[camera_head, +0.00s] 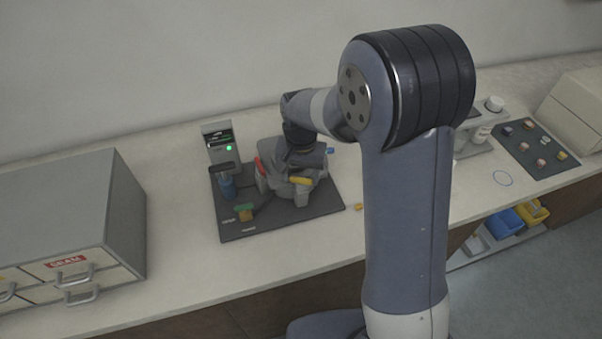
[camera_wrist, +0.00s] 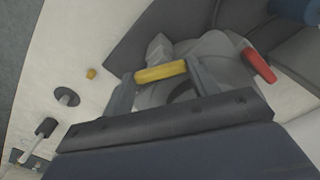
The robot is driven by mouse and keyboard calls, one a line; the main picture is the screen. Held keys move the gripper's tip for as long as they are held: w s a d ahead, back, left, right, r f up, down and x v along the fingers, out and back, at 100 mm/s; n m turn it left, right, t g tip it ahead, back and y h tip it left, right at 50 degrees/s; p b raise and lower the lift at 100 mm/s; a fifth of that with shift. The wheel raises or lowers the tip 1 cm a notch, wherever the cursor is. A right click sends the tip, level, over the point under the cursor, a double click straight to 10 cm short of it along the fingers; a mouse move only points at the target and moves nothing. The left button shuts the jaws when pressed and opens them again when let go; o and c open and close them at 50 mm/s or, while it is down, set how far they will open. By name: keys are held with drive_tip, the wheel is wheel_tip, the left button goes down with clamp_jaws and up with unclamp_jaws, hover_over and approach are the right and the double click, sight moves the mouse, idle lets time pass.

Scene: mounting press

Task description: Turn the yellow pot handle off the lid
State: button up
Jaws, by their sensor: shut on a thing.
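The yellow pot handle (camera_wrist: 162,72) is a short bar lying between my two finger ends in the wrist view. My gripper (camera_wrist: 165,78) is shut on it, with one finger at each end of the bar. In the head view the handle (camera_head: 301,181) shows as a small yellow bar on the front of the grey press (camera_head: 276,184), just below my wrist. The grey round body beside the handle, probably the pot and lid, shows in the wrist view (camera_wrist: 210,48). My gripper hides part of it, so where the handle joins the lid is unclear.
A red handle (camera_wrist: 259,66) sticks out close to my right finger. The press stands on a dark mat (camera_head: 238,228), beside a unit with a green light (camera_head: 229,148). A small yellow piece (camera_head: 359,207) lies on the bench. A grey drawer cabinet (camera_head: 70,215) stands left.

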sight(301, 178)
drive_tip(key=c, duration=0.3)
drive_tip(key=n+b, duration=0.1)
drive_tip(key=n, duration=0.1)
drive_tip(key=shift+n, duration=0.3)
drive_tip(key=shift+c, duration=0.2)
drive_tip(key=n, duration=0.3)
drive_tip(key=o, duration=1)
drive_tip(key=shift+r, duration=0.1)
wheel_tip(301, 178, up, 11)
drive_tip(key=shift+f+b, duration=0.15)
drive_tip(key=shift+b, duration=0.6)
